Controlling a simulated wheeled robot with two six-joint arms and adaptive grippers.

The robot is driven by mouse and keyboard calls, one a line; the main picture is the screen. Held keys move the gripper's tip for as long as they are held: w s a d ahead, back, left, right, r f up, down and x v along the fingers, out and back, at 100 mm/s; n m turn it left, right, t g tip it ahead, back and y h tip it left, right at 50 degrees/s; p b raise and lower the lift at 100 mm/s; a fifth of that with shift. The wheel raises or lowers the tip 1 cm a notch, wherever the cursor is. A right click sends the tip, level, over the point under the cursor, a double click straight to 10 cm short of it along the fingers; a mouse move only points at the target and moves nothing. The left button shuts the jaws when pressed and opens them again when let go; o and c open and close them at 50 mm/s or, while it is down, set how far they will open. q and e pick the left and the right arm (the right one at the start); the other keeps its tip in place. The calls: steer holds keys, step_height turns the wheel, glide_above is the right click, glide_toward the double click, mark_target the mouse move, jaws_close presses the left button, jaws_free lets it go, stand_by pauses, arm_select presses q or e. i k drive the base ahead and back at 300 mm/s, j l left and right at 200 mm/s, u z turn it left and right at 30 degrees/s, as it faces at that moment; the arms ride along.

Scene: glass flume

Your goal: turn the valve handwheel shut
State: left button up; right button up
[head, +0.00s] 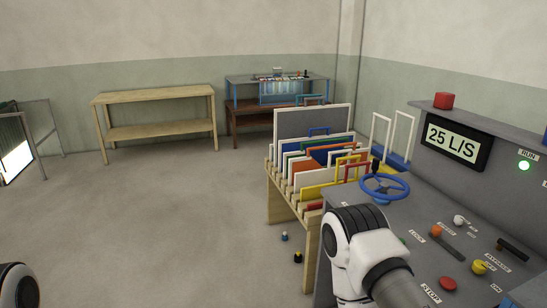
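The blue handwheel (384,189) sits on the grey sloping console (405,222) at the right of the head view. It has a round rim and spokes, and a small dark knob stands at its far-left side. A white and black link of my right arm rises from the bottom edge just in front of the wheel and hides part of the console. My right gripper does not show, so I cannot see whether it touches the wheel. Only a piece of my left arm shows at the bottom left corner; its gripper is out of view.
The display (452,143) reads 25 L/S, and a green RUN lamp (524,165) is lit. A red button (448,283), yellow knob (479,266) and orange-knobbed lever (436,230) are on the console. A wooden rack (284,207) of coloured frames adjoins it. Floor at left is clear.

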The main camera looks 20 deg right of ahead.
mark_target(383, 187)
steer(key=i+j+z, duration=0.1)
steer(key=i+z, duration=0.3)
steer(key=i+j+z, duration=0.25)
steer(key=i+z, duration=0.2)
steer(key=i+j+z, duration=1)
steer(key=j+z, duration=0.25)
steer(key=j, duration=0.2)
steer(key=i+j+z, duration=0.2)
steer(key=j+z, duration=0.25)
steer(key=j, duration=0.4)
steer(key=j+z, duration=0.4)
steer(key=j, duration=0.45)
steer(key=i+j+z, duration=0.15)
steer(key=z, duration=0.2)
steer(key=i+j+z, duration=0.1)
steer(key=j+z, duration=0.25)
steer(key=i+j+z, duration=0.1)
steer(key=z, duration=0.25)
